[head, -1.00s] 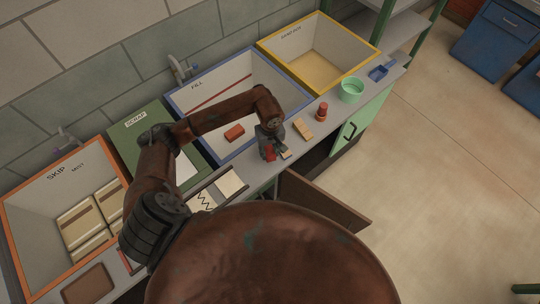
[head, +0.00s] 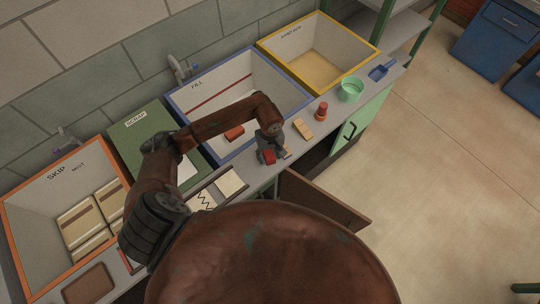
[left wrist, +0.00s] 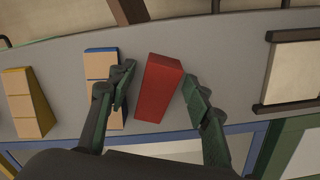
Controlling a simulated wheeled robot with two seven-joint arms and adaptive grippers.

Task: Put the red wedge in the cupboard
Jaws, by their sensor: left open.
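The red wedge (left wrist: 158,88) stands on the grey counter between the fingers of my left gripper (left wrist: 158,74). The fingers are open, one on each side, with a gap at least on the left. In the head view the red wedge (head: 269,157) shows just below my left gripper (head: 268,146), near the counter's front edge. The cupboard under the counter has a brown door (head: 322,201) swung open and a dark opening (head: 312,158). My right gripper is not in view.
A blue-edged wedge (left wrist: 101,78) stands close beside the left finger. A yellow-edged wedge (left wrist: 29,101) is farther left. A red-orange bottle-like thing (head: 321,111), a green pot (head: 350,90) and a blue scoop (head: 379,72) stand along the counter. The blue-rimmed basin (head: 290,92) lies behind.

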